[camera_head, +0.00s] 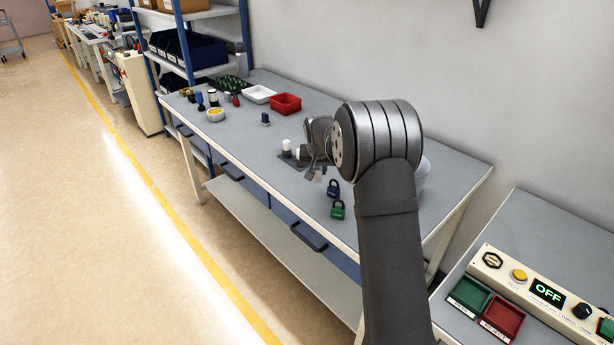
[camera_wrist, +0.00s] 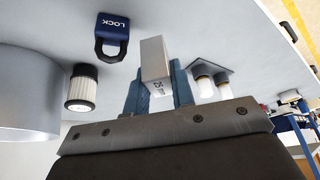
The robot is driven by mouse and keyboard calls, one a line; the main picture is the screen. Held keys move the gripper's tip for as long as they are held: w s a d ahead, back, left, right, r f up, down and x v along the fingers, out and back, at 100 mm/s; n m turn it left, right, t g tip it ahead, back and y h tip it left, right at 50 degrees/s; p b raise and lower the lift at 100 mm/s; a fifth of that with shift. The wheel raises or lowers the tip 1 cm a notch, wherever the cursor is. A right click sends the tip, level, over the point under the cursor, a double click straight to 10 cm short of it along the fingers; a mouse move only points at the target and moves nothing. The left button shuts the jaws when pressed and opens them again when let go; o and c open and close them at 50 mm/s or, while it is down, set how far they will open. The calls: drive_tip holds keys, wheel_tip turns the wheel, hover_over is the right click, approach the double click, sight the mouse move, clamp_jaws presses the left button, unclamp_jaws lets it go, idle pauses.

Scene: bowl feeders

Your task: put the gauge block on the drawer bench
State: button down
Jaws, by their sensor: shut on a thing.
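The gauge block (camera_wrist: 155,60) is a pale metal bar with a "25" mark on its end. My gripper (camera_wrist: 157,86) is shut on it, with one blue-grey finger on each side. In the head view my gripper (camera_head: 316,172) is over the drawer bench (camera_head: 240,125), a long grey-topped bench with drawers under its front edge. I cannot tell whether the block touches the bench top. My arm hides part of the bench in the head view.
A blue padlock (camera_head: 333,189), a green padlock (camera_head: 338,210) and white-capped items (camera_head: 287,148) on a dark plate are near my gripper. A ribbed cylinder (camera_wrist: 82,88) and a large grey round body (camera_wrist: 28,92) are also close. A red bin (camera_head: 286,104) stands farther back.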

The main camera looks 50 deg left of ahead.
drive_tip(key=a, duration=0.1)
drive_tip(key=s+a+f, duration=0.1)
drive_tip(key=a+f, duration=0.1)
drive_tip(key=shift+s, duration=0.25)
drive_tip(key=shift+a+f, duration=0.1)
drive_tip(key=shift+f, duration=1.95)
drive_tip(key=shift+f, duration=0.2)
drive_tip(key=c, duration=1.2)
unclamp_jaws()
drive_tip(key=shift+c, duration=0.2)
drive_tip(key=shift+r, duration=0.1)
drive_tip(key=v, duration=1.2)
